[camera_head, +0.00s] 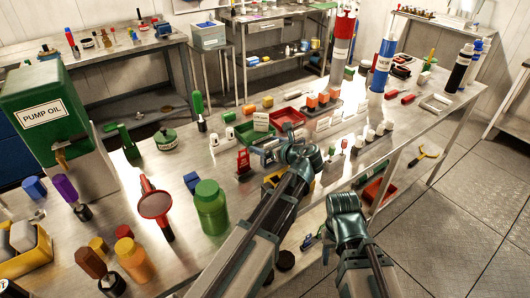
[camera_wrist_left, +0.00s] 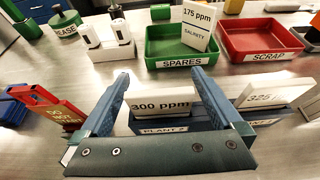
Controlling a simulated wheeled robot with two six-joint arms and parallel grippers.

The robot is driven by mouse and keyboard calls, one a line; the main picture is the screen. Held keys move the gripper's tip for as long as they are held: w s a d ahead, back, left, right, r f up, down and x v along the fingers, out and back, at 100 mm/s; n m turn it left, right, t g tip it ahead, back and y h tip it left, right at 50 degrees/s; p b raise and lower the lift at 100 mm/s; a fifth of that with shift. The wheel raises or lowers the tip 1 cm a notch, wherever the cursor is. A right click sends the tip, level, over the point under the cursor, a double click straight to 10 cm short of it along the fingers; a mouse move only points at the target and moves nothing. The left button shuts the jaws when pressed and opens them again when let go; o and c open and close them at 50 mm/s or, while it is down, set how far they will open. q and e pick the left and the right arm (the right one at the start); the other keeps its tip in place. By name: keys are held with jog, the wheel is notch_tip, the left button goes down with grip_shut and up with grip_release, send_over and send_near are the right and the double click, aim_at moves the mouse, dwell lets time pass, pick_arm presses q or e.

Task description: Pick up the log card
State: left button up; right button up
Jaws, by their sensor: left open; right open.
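A white card reading "300 ppm" (camera_wrist_left: 160,104) stands in a dark blue holder (camera_wrist_left: 170,125) whose label begins "PLANT". My left gripper (camera_wrist_left: 162,88) is open, with one finger on each side of this card; I cannot tell whether they touch it. In the head view my left gripper (camera_head: 266,150) is over the table beside the trays. A card reading "325" (camera_wrist_left: 268,92) is to its right, partly hidden by a finger. A "175 ppm SALINITY" card (camera_wrist_left: 197,24) stands at the green tray. None visibly reads "log".
The green SPARES tray (camera_wrist_left: 153,45) and red SCRAP tray (camera_wrist_left: 232,45) lie behind the holders. A red tagged stand (camera_wrist_left: 56,108) is close on the left. A green bottle (camera_head: 211,208) and red paddle-shaped thing (camera_head: 155,205) stand nearer on the table.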

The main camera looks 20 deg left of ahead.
pick_arm(q)
jog(key=shift+a, duration=0.1)
jog(key=shift+c, duration=0.4)
jog(key=c, duration=1.2)
jog(key=shift+r, duration=0.15)
jog(key=shift+c, duration=0.2)
notch_tip(320, 180, up, 10)
jog(key=p, duration=1)
